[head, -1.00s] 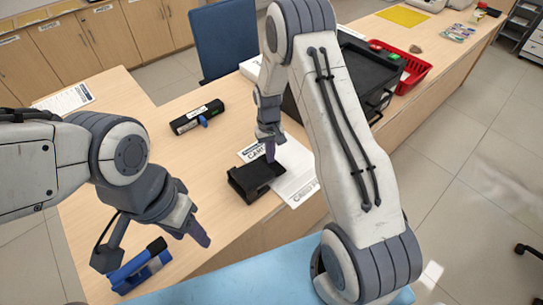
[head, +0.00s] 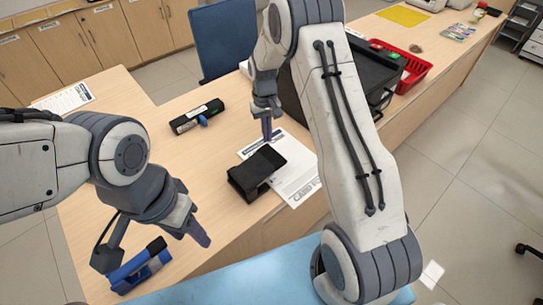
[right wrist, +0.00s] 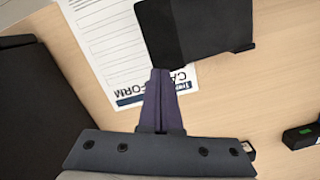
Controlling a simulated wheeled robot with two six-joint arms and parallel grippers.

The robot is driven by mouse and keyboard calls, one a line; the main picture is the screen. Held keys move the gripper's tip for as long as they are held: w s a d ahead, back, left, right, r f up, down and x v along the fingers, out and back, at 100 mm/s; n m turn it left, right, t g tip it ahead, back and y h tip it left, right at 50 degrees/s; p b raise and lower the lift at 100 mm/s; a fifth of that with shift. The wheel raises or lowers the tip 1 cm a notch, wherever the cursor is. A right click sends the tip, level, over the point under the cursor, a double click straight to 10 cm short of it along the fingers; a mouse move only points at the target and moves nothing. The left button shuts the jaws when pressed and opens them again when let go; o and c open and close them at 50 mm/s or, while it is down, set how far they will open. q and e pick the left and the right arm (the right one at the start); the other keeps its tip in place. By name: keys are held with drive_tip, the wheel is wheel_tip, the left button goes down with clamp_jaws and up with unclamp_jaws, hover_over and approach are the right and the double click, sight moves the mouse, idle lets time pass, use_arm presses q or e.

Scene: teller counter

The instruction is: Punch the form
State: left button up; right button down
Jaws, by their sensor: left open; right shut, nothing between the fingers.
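The white form (head: 293,182) lies on the wooden counter, and it also shows in the right wrist view (right wrist: 105,45). The black punch (head: 257,172) covers part of the form's left side in the head view; whether the edge sits in its slot I cannot tell. The punch also shows in the right wrist view (right wrist: 205,28). My right gripper (head: 267,132) is shut and empty above the form's headed end, just beyond the punch; its fingers show in the right wrist view (right wrist: 159,80). My left gripper (head: 197,232) is open and empty over the counter's front left.
A blue-and-black desk tool (head: 141,267) sits near my left gripper. A black device (head: 197,117) lies farther back. A black tray (head: 350,75) stands behind my right arm, with a red basket (head: 416,72) beyond. Bare counter lies left of the punch.

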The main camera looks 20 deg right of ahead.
drive_tip(key=r, duration=0.5)
drive_tip(key=shift+w+r, duration=0.15)
drive_tip(key=shift+w, duration=0.05)
drive_tip(key=s+a+r+n, duration=0.3)
drive_tip(key=s+a+r, duration=0.6)
drive_tip(key=s+a, duration=0.35)
drive_tip(key=s+a+r+n, duration=0.1)
drive_tip(key=s+n, duration=0.1)
drive_tip(key=s, duration=0.8)
drive_tip(key=s+a+r+n+t+y, duration=0.1)
drive_tip(key=s+a+n, duration=0.1)
drive_tip(key=s, duration=0.8)
drive_tip(key=shift+a+r+n, duration=0.15)
drive_tip(key=shift+n, duration=0.25)
